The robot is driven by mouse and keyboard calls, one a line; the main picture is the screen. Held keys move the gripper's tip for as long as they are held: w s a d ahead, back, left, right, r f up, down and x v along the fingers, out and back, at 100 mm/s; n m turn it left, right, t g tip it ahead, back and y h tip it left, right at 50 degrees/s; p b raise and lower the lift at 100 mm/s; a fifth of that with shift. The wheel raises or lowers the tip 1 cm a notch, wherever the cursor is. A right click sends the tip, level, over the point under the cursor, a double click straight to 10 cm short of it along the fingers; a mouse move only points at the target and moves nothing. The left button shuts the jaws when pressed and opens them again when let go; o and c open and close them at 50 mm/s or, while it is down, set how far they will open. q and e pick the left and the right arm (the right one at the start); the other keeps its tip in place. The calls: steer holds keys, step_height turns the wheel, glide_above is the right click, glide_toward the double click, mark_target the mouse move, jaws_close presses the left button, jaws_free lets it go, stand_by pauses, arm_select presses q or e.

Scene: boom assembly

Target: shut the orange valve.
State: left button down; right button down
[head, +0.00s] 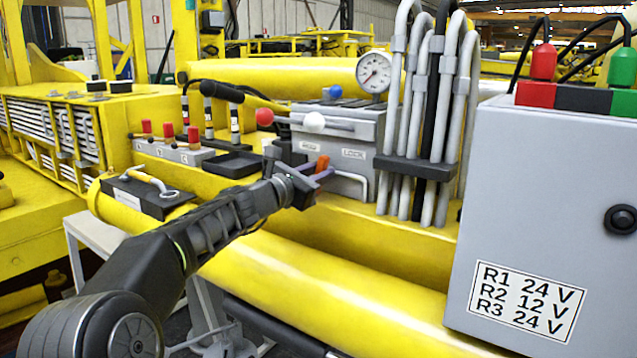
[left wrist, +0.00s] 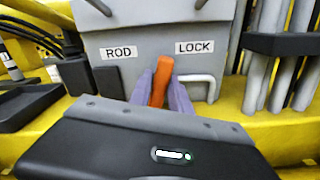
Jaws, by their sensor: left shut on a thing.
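The orange valve handle (head: 321,163) is on the front of a grey valve block (head: 352,130), between the labels ROD and LOCK. In the left wrist view the orange handle (left wrist: 161,82) stands nearly upright, tilted slightly to the right at its top. My left gripper (head: 316,174) reaches it from the lower left. Its two purple-grey fingers (left wrist: 163,92) are shut on the handle, one on each side. The valve's pivot is hidden behind the handle and fingers. My right gripper is not in view.
A bent grey handle (head: 372,187) sits right of the valve under LOCK. Grey pipes (head: 425,120) rise to the right. A grey cabinet (head: 560,190) stands at far right. Levers with red (head: 265,117) and white (head: 314,122) knobs and a black tray (head: 233,164) are close by.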

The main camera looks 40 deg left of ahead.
arm_select(q)
steer(key=m+b, duration=0.3)
steer(key=shift+d+f+m, duration=0.2)
steer(key=shift+f+m, duration=0.1)
steer(key=shift+f, duration=0.05)
steer(key=m+b, duration=0.3)
steer(key=shift+d+f+m, duration=0.1)
steer(key=shift+m, duration=0.3)
steer(key=m+b, duration=0.4)
steer(key=shift+d+f, duration=0.1)
steer(key=shift+f, duration=0.1)
steer(key=shift+m+b, duration=0.9)
steer(key=shift+m, duration=0.7)
steer(key=c, duration=1.3)
jaws_free()
